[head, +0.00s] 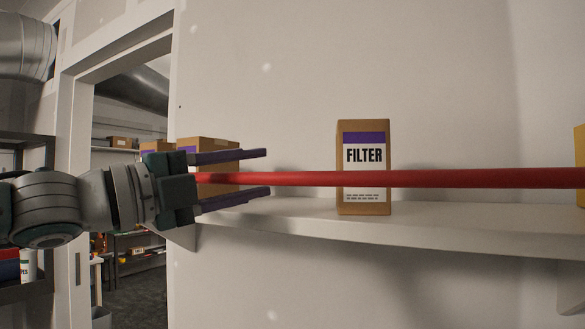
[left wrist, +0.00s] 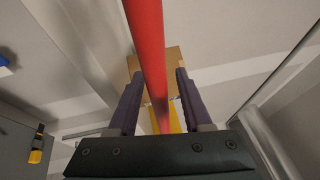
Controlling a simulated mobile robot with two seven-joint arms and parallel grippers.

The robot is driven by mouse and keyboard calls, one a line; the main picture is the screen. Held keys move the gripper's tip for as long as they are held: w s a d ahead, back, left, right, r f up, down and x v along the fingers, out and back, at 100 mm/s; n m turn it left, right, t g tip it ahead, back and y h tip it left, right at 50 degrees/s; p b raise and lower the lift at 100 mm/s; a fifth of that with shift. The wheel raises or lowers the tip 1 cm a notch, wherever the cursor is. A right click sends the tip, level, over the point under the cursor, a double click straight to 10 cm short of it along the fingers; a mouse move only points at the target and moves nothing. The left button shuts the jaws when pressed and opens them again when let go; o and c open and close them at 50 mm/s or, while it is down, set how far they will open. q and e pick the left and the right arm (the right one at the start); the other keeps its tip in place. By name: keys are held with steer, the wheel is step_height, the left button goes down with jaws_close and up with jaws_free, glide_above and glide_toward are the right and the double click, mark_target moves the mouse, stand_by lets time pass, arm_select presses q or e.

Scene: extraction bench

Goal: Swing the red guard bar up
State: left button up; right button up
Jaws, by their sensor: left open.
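The red guard bar (head: 470,179) runs level across the head view, in front of the shelf, from the right edge to my left gripper. My left gripper (head: 267,172) is open, with one purple finger above the bar and one below it. The left wrist view shows the bar (left wrist: 147,45) passing between the two spread fingers (left wrist: 157,80), with a gap on each side. The bar's left end is hidden at the gripper's palm. My right gripper is in neither view.
A FILTER box (head: 364,206) stands on the white shelf (head: 440,224) behind the bar. More brown boxes (head: 208,144) sit behind my left gripper. A yellow object (head: 580,150) is at the right edge. A doorway (head: 125,200) opens at the left.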

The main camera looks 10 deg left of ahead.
arm_select(q)
jaws_close()
stand_by(0.4)
steer(key=shift+r+p, duration=0.1)
steer(key=shift+p, duration=0.2)
steer(key=w+g+y+p, duration=0.1)
steer(key=p, duration=0.5)
steer(key=w+d+n+g+y+p, duration=0.1)
steer(key=p, duration=0.5)
steer(key=shift+n+g+y+p, duration=0.3)
steer(key=shift+w+f, duration=0.1)
steer(key=shift+f, duration=0.35)
